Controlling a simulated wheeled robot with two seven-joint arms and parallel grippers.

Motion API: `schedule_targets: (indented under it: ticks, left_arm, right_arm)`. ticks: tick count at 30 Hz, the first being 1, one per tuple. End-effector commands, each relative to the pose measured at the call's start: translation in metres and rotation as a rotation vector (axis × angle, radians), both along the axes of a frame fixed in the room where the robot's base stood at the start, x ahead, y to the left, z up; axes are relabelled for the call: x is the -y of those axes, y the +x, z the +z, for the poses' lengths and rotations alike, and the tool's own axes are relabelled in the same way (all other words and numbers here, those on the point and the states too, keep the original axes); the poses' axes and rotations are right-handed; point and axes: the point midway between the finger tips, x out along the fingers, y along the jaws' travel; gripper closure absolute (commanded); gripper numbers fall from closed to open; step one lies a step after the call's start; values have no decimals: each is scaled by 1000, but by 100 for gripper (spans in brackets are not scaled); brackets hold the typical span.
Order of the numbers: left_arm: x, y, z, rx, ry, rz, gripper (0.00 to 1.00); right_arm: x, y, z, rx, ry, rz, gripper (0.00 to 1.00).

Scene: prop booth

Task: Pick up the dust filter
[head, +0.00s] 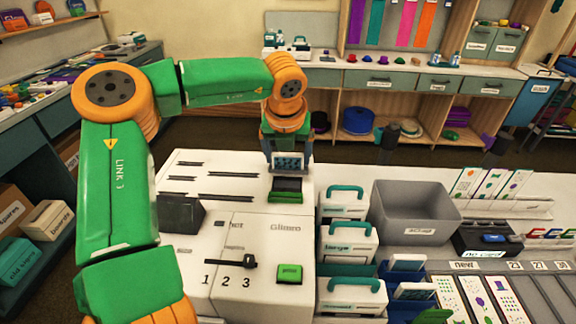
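My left gripper (288,158) points down above the top of the white machine (250,240), close to its back edge. A dark, flat panel with a speckled face, which looks like the dust filter (288,162), sits between its two fingers, and the fingers appear to touch its sides. Just below it is a green-edged dark slot (286,190) in the machine's top. The panel's lower edge is close to this slot; I cannot tell whether it is clear of it. My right gripper is not in view.
White boxes with teal handles (347,243) stand to the right of the machine, beside an empty grey bin (415,212). A black box (181,214) sits on the machine's left. The machine's front has a black lever (232,262) and a green button (290,273). Shelves line the back wall.

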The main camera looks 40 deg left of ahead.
Motion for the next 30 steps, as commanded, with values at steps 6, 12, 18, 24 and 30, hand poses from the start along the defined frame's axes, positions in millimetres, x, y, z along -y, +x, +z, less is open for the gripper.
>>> schedule_targets:
  ticks: [6,12,18,24,30]
  left_arm:
    - [0,0,1,1,1,0,33]
    - [0,1,34,7,4,3,33]
    - [0,1,86,3,3,1,33]
    - [0,0,101,0,0,-1,33]
    - [0,0,101,0,0,-1,33]
  right_arm:
    - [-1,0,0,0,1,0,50]
    - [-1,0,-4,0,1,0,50]
    - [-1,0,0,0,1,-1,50]
    - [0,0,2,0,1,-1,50]
    - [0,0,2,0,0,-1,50]
